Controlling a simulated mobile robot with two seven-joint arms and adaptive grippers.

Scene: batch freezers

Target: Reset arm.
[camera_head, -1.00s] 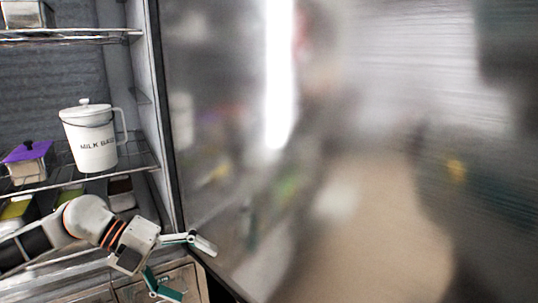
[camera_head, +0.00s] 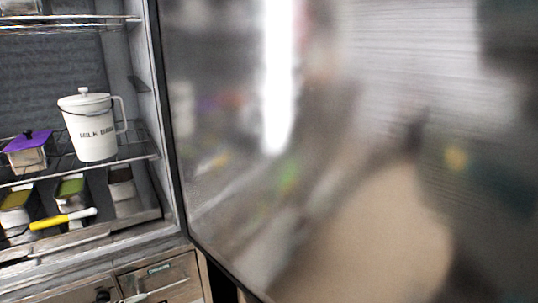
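Neither of my grippers shows in the head view now, and no part of my arms is in the picture. An open freezer cabinet with wire shelves (camera_head: 140,152) stands at the left. A white lidded pitcher (camera_head: 92,128) marked with "MILK" lettering stands upright on the middle shelf.
Below are several small containers, one with a green lid (camera_head: 71,186), and a yellow-handled utensil (camera_head: 63,219) lying in front of them. Drawers (camera_head: 158,280) are underneath. A large shiny door panel (camera_head: 330,150) fills the right side with blurred reflections.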

